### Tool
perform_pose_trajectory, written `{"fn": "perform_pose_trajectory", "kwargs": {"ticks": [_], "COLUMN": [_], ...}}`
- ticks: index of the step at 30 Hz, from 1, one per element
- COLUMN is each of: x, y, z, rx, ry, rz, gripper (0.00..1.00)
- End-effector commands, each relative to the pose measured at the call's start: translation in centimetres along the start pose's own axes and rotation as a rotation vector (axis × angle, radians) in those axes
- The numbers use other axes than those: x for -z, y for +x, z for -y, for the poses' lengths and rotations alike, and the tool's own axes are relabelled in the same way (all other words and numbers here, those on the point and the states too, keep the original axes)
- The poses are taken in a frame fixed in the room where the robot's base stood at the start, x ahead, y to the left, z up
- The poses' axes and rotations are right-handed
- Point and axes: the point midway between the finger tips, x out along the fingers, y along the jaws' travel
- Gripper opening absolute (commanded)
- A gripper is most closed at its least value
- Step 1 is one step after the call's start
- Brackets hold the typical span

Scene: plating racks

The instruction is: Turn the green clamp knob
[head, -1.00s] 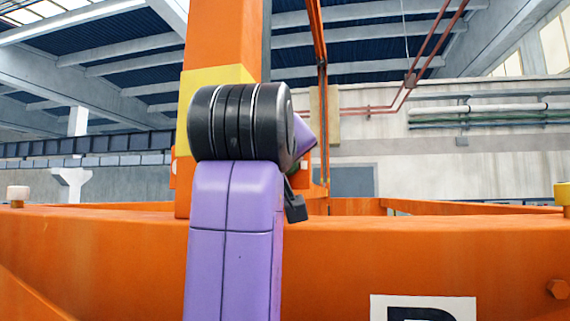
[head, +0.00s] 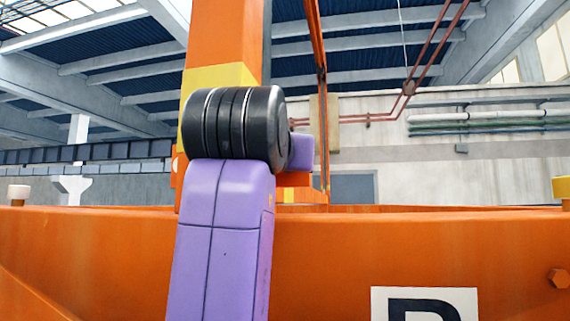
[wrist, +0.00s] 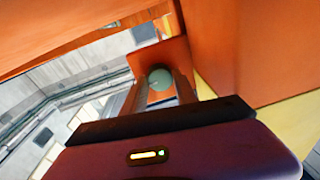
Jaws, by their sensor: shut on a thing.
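In the head view my own purple and black arm hides both the knob and my gripper.
A wide orange beam (head: 480,245) crosses the head view, with a white lettered plate (head: 378,305) on it. An orange post (head: 225,40) with a yellow band (head: 225,76) rises behind my arm. A yellow-capped peg (head: 562,188) stands at right, a white-capped one (head: 18,192) at left.

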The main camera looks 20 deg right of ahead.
Motion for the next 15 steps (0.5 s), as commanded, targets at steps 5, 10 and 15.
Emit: {"fn": "perform_pose_trajectory", "kwargs": {"ticks": [5,10,15], "x": [-0.07,-0.05,-0.03], "y": [-0.06,-0.07,-0.07], "z": [0.07,0.09,0.09], "rx": [-0.003,-0.004,-0.004], "ry": [0.065,0.095,0.103], "rz": [-0.003,-0.005,-0.005], "gripper": [0.0,0.0,0.0]}}
